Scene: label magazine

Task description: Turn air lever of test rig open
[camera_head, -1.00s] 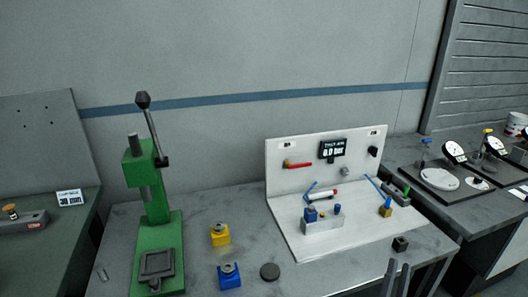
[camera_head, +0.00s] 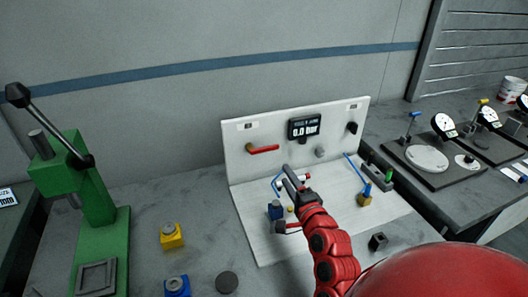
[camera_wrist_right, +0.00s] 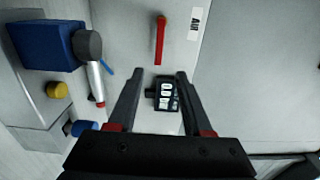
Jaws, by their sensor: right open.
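The test rig has an upright white panel (camera_head: 340,117) and a white base plate. The red air lever (camera_head: 263,149) lies roughly horizontal on the panel's left part, below a small label. The black display (camera_head: 304,128) reads 0.0 bar. My right gripper (camera_head: 282,197) is open and empty in front of the panel, below and right of the lever and apart from it. In the right wrist view the red lever (camera_wrist_right: 160,40) shows beyond the open fingers (camera_wrist_right: 159,74), near the AIR label (camera_wrist_right: 195,20). The display (camera_wrist_right: 163,95) shows between the fingers. My left gripper is not in view.
A blue block (camera_head: 275,210) on the rig's base is partly hidden by my gripper. A green press (camera_head: 95,205) stands left. A yellow block (camera_head: 172,236), a blue block (camera_head: 178,285) and a dark disc (camera_head: 227,282) lie on the table. Dial gauges (camera_head: 443,125) stand right.

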